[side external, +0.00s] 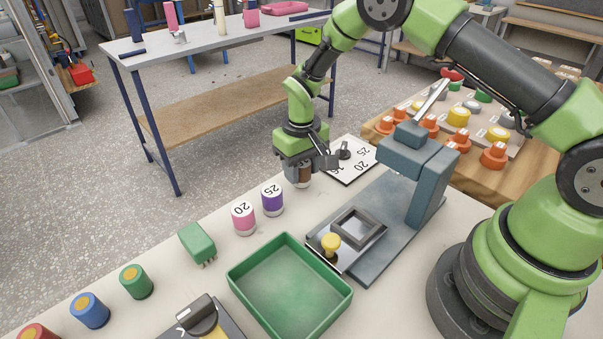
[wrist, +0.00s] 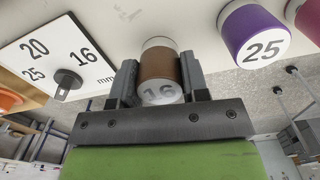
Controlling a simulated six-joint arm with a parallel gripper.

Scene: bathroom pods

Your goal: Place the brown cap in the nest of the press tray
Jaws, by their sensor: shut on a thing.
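The brown cap (wrist: 158,67) has a pale top marked 16, seen in the wrist view. It also shows in the side view (side external: 305,172), partly hidden by the jaws. My gripper (side external: 312,165) is shut on it, with one finger on each side in the wrist view (wrist: 159,82). The cap is at or close to the table surface; I cannot tell whether it is lifted. The press tray (side external: 327,255) sits at the front of the grey-blue press, with a square framed nest (side external: 357,229) and a yellow knob (side external: 331,243). The nest looks empty.
The press (side external: 418,160) stands right of the cap. A purple 25 cap (side external: 272,203) and a pink 20 cap (side external: 243,221) stand to the left. A green bin (side external: 290,320) lies in front.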

